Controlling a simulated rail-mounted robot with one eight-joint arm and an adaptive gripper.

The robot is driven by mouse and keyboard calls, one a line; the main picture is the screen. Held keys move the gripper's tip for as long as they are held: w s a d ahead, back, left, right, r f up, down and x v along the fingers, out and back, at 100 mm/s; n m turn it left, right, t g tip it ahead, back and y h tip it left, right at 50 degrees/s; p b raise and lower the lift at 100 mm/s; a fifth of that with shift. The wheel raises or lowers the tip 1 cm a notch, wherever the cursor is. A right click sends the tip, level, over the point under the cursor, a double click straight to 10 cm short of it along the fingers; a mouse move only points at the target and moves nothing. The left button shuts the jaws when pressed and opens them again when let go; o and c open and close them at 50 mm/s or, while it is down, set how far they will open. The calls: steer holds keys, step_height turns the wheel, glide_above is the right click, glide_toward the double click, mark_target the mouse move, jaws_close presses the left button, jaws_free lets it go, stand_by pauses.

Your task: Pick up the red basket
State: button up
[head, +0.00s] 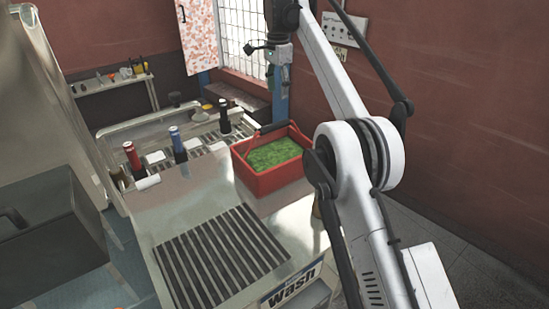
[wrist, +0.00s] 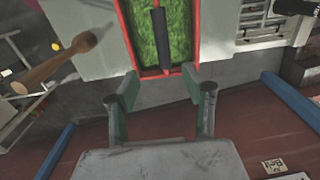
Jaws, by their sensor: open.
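The red basket (head: 283,180) stands on the metal worktop in the head view, upright, filled with green grass-like material (head: 272,154). In the wrist view the red rim (wrist: 196,35) is at the top, with the dark handle grip (wrist: 161,38) over the green. My gripper (head: 284,84) hangs above and beyond the basket in the head view, apart from it. In the wrist view my gripper (wrist: 160,80) has its two fingers spread, with nothing between them.
Red, blue and black-topped bottles (head: 178,146) stand left of the basket on the worktop. A striped grate (head: 220,255) lies in front. A dark box (head: 45,220) is at left. A brown wooden handle-like object (wrist: 55,62) shows in the wrist view. A brick wall is at right.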

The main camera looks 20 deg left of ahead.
steer(key=b, duration=0.6)
glide_above(274, 126)
steer(key=w, duration=0.1)
step_height(274, 126, down, 7)
steer(key=shift+r, duration=0.1)
steer(key=shift+w+a+f, duration=0.1)
steer(key=shift+f, duration=3.75)
jaws_close()
